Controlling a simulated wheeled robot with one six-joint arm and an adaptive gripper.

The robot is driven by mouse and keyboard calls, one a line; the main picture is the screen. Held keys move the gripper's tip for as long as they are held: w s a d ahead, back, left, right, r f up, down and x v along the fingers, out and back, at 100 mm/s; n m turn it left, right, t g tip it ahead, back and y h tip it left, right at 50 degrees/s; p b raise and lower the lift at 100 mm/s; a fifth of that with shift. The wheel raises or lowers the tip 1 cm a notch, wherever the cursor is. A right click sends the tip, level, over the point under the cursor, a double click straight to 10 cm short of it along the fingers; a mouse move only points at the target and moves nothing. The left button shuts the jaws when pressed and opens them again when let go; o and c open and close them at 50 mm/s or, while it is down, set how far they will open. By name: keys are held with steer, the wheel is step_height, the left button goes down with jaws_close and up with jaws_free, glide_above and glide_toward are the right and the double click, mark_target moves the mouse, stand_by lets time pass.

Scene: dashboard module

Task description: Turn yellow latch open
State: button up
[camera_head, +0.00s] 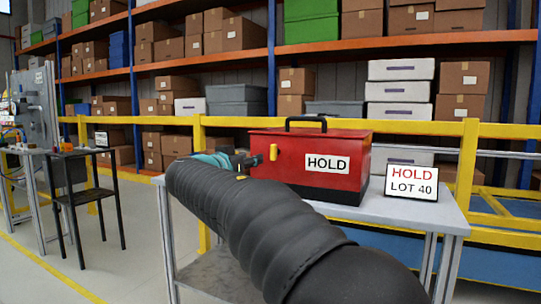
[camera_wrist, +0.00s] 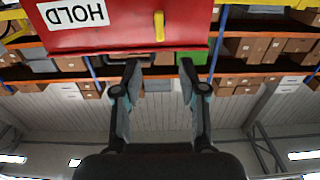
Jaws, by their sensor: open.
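The yellow latch (camera_head: 273,152) is a short upright bar on the front of the red box (camera_head: 340,150), left of its white HOLD label. It also shows in the wrist view (camera_wrist: 158,26), where the box appears upside down at the top. My gripper (camera_head: 254,161) is just left of the latch in the head view, partly hidden by my own arm. In the wrist view my gripper (camera_wrist: 159,68) has its two fingers apart with nothing between them. The latch lies beyond the fingertips, roughly in line with the gap, and looks apart from them.
The red box has a black top handle (camera_head: 306,122) and stands on a grey table (camera_head: 435,212). A HOLD LOT 40 sign (camera_head: 411,182) stands to its right. A yellow rail (camera_head: 425,127) and loaded shelves are behind. A dark stand (camera_head: 85,180) is at left.

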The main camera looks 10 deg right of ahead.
mark_target(272, 152)
steer(key=p+x, duration=0.3)
steer(key=x, duration=1)
steer(key=shift+w+d, duration=0.25)
jaws_close()
